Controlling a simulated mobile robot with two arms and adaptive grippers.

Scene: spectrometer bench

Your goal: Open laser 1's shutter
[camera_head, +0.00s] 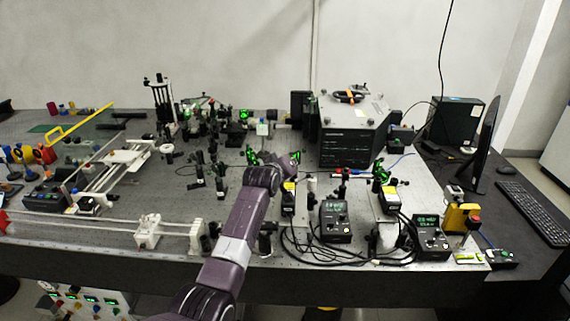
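Two black laser controllers with lit green displays stand at the front right of the optical table: a left one (335,220) and a right one (430,236). I cannot tell which belongs to laser 1, and no shutter can be made out clearly. My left arm, purple and grey, reaches up from the bottom left; its gripper (296,157) is small, seen from behind, near the left yellow-labelled module. Its fingers are unclear. My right gripper is out of view.
Dense optics and posts fill the optical table (110,250). A large black instrument box (350,132) stands at the back. Black cables loop around the controllers. A yellow device with a red button (462,216), a monitor (486,133) and a keyboard (533,212) are at the right.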

